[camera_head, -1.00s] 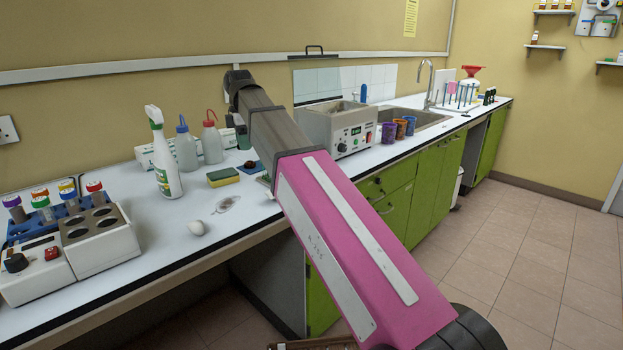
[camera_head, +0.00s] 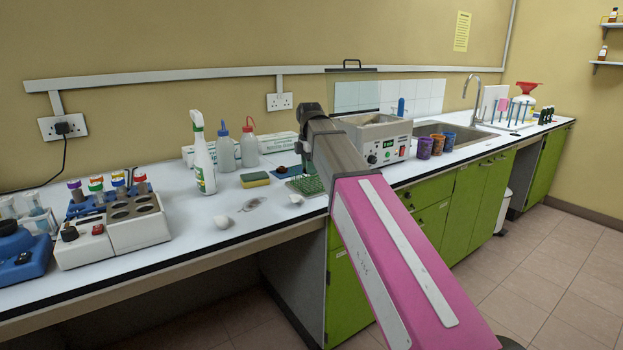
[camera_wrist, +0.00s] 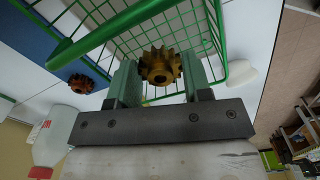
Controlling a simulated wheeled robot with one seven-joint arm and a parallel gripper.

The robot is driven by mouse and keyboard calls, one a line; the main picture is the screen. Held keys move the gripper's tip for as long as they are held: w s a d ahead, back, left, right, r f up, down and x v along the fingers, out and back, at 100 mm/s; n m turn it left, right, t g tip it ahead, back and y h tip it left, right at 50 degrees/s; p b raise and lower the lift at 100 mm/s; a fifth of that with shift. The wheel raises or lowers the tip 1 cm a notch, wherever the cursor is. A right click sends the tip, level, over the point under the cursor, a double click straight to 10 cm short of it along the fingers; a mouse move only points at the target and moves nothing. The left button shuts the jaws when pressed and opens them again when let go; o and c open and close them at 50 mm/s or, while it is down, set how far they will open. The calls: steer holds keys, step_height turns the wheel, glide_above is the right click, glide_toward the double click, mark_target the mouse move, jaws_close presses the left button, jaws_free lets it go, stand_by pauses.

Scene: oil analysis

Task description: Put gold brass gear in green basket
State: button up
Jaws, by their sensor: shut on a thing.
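The gold brass gear (camera_wrist: 160,66) is toothed with a dark centre hole. My gripper (camera_wrist: 160,76) is shut on it in the wrist view, one finger on each side. The green basket (camera_wrist: 108,30) is a wire basket just beyond the gear in that view, its wires behind and around the fingertips. I cannot tell whether the gear is above or inside its rim. In the head view, the basket (camera_head: 306,186) stands on the counter beside my arm, partly hidden by it. My gripper and the gear are hidden there.
A dark reddish gear (camera_head: 281,170) lies on a blue mat left of the basket; it also shows in the wrist view (camera_wrist: 80,83). A sponge (camera_head: 255,180), a spray bottle (camera_head: 203,160) and a white lump (camera_head: 296,199) are near. A heating bath (camera_head: 375,140) stands to the right.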

steer(key=shift+w+d+f, duration=0.15)
steer(key=shift+d+f, duration=0.15)
steer(key=shift+f, duration=1.9)
steer(key=o, duration=1)
steer(key=shift+f, duration=0.15)
step_height(320, 180, up, 12)
steer(key=shift+r, duration=0.2)
